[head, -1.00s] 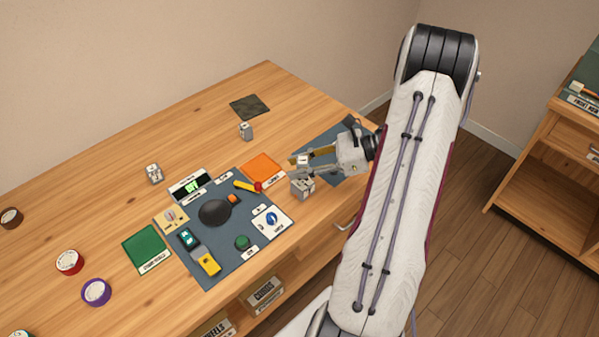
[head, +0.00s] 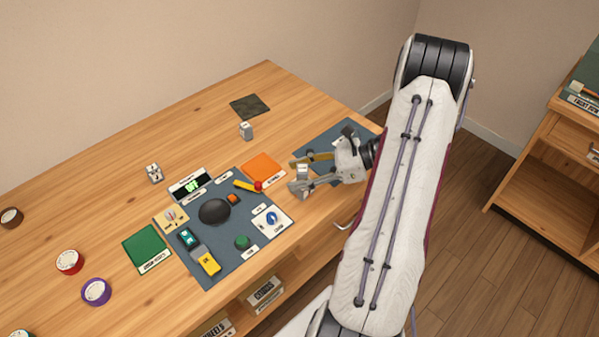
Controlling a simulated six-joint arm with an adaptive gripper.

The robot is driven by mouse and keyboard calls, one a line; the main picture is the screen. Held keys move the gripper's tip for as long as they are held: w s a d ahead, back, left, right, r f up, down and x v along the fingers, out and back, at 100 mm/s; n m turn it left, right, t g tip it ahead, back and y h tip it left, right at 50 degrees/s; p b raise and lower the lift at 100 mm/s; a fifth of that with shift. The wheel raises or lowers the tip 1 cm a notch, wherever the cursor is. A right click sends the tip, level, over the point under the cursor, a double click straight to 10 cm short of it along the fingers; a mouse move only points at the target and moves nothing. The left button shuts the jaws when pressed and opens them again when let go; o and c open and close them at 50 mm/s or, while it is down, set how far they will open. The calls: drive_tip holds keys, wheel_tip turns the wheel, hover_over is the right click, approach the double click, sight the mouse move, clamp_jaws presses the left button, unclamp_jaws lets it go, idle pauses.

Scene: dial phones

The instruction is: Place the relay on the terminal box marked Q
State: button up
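My gripper (head: 303,172) is low over the right part of the table, with its two fingers spread apart. A small pale grey block, which looks like the relay (head: 303,174), stands between the fingers. It appears to rest on a grey box that the near finger mostly hides; contact is hard to tell. Two other small grey blocks stand on the table, one at the left (head: 154,173) and one farther back (head: 246,131). The marks on the boxes are too small to read, so I cannot tell which is Q.
A dark panel (head: 222,260) with a black dome, switches and a dial lies left of my gripper. An orange pad (head: 262,169), a green pad (head: 147,248) and a dark mat (head: 250,107) lie around it. Red (head: 69,262) and purple (head: 96,291) rolls stand at the left.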

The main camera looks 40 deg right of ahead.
drive_tip(key=shift+r, duration=0.2)
drive_tip(key=v, duration=1.2)
idle(0.9)
